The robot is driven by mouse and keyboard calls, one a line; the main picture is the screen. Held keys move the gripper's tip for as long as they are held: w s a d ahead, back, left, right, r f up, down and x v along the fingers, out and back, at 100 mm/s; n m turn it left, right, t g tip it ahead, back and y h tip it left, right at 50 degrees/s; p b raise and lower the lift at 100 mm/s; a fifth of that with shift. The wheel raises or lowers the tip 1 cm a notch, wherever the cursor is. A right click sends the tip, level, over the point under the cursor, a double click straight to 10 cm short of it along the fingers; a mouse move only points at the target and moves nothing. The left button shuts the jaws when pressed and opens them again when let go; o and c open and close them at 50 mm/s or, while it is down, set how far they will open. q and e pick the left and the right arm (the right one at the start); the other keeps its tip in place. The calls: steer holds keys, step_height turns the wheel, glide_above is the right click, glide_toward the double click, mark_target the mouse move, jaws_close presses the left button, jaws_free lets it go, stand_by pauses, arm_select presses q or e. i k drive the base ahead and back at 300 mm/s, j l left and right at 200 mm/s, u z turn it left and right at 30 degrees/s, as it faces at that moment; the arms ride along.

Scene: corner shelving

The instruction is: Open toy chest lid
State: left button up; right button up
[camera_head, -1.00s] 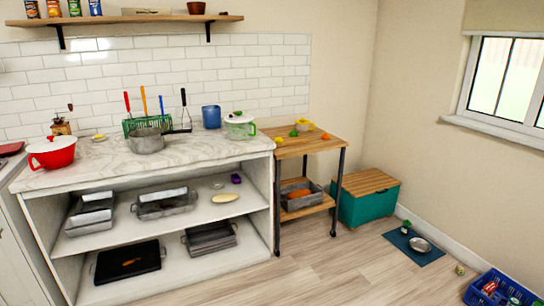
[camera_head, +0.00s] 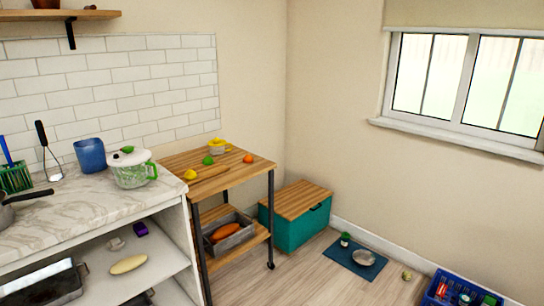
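The toy chest (camera_head: 293,229) is a teal box on the floor in the corner, beyond the wooden cart. Its lid (camera_head: 297,199) is light wood planks and lies flat and closed on top. A small dark handle or latch shows near the upper edge of its right-hand front side. The cart partly hides the chest's left end. Neither of my grippers is in view.
The wooden cart (camera_head: 222,171) with fruit stands left of the chest. A blue mat (camera_head: 362,262) with a metal bowl (camera_head: 364,258) and a small green-topped item lies right of the chest. A blue crate (camera_head: 455,291) stands at lower right. Some bare floor (camera_head: 318,270) shows in front.

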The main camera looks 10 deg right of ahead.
mark_target(291, 202)
steer(key=i+l+z, duration=0.25)
steer(key=i+z, duration=0.2)
steer(key=i, duration=0.15)
steer(key=i+z, duration=0.45)
steer(key=i, duration=0.2)
steer(key=i+j+z, duration=0.15)
steer(key=i+z, duration=0.3)
steer(key=i, duration=0.2)
